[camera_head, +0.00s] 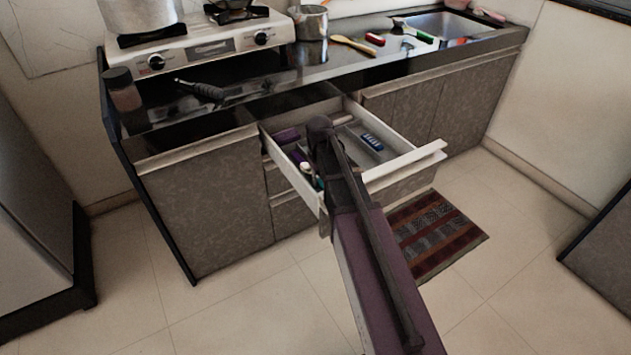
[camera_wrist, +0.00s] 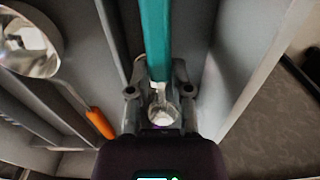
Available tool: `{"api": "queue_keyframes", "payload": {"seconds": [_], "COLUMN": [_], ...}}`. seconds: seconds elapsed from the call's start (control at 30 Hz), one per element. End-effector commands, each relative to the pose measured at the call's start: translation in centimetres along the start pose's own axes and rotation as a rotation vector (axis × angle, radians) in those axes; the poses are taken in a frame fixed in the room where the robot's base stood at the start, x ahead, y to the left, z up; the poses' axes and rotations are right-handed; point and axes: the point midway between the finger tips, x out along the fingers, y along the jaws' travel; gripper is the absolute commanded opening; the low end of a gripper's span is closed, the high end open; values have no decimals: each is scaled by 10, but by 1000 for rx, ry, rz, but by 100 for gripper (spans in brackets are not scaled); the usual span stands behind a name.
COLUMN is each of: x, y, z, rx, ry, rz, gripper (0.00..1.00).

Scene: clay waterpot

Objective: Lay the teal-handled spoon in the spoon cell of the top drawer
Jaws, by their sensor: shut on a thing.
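The teal handle (camera_wrist: 154,40) of the spoon runs up the middle of the wrist view, between the grey drawer walls. Its metal part lies between the fingers of my gripper (camera_wrist: 158,92), which is shut on it. A pale rounded shape shows just below the fingers; I cannot tell if it is the spoon's bowl. The top drawer (camera_head: 405,163) is pulled open in the head view, with my arm reaching over it and hiding much of its inside. I cannot tell whether the spoon touches the drawer floor.
A shiny ladle (camera_wrist: 30,45) and an orange handle (camera_wrist: 100,123) lie left of the spoon, among dividers. A blue item (camera_head: 372,141) lies in the drawer's right part. The counter above holds a stove (camera_head: 205,45), a pot (camera_head: 310,22) and loose utensils. A striped mat (camera_head: 436,232) lies on the floor.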

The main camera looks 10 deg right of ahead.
Motion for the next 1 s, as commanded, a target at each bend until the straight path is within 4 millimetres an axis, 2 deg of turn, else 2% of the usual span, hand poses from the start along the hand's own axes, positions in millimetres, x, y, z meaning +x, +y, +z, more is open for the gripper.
{"api": "queue_keyframes", "payload": {"seconds": [0.47,0.5,0.53,1.0], "x": [6,5,5,3], "y": [0,0,0,0], "z": [0,0,0,0], "rx": [0,0,0,0], "ry": [0,0,0,0], "rz": [0,0,0,0], "gripper": [0,36,42,42]}}
